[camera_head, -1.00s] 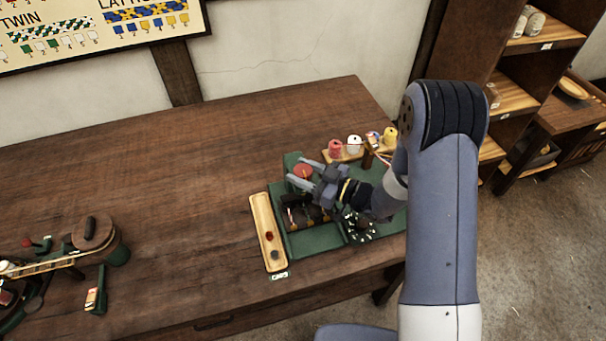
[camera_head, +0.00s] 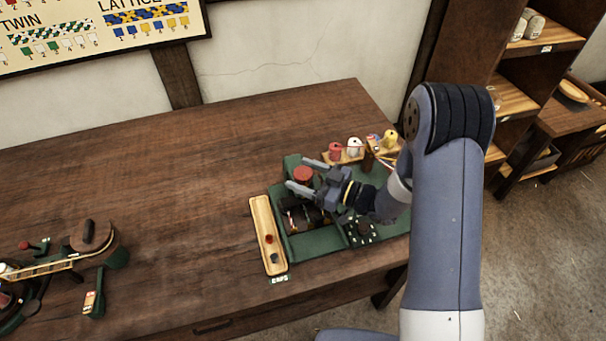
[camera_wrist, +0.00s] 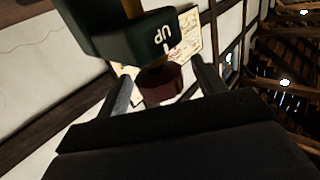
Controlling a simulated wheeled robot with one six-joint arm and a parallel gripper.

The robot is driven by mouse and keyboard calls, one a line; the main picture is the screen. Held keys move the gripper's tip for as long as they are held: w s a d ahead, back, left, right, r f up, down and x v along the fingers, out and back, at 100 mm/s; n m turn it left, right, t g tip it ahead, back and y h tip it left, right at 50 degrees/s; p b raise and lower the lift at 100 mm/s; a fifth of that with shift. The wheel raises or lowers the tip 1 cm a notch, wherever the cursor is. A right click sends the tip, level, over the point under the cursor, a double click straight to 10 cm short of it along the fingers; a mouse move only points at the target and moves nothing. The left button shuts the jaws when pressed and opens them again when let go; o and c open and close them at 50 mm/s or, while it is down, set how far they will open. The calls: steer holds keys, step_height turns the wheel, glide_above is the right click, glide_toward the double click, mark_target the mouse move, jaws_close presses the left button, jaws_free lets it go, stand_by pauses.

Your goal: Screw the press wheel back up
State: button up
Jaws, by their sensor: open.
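The press wheel (camera_head: 303,175) is a small dark red disc at the left back of the green press bench (camera_head: 319,243). In the wrist view the wheel (camera_wrist: 163,88) shows beside a dark green block (camera_wrist: 142,42) marked "UP". My gripper (camera_head: 296,173) is open, with one finger on each side of the wheel. A gap shows between the wheel and the fingers (camera_wrist: 165,92) in the wrist view. The press parts below the wheel are partly hidden by my gripper and wrist.
A brown round-lidded device (camera_head: 92,236) is at the far left. The table (camera_head: 180,190) between is clear.

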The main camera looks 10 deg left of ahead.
steer(key=b+v, duration=0.2)
steer(key=v, duration=0.8)
steer(key=shift+d, duration=0.15)
steer(key=p+x, duration=0.2)
steer(key=x, duration=0.9)
steer(key=shift+s+r+p, duration=0.1)
steer(key=shift+p, duration=0.2)
steer(key=shift+t+p, duration=0.3)
steer(key=shift+p, duration=0.05)
steer(key=shift+m, duration=0.3)
steer(key=shift+d+b, duration=0.1)
steer(key=shift+b, duration=0.2)
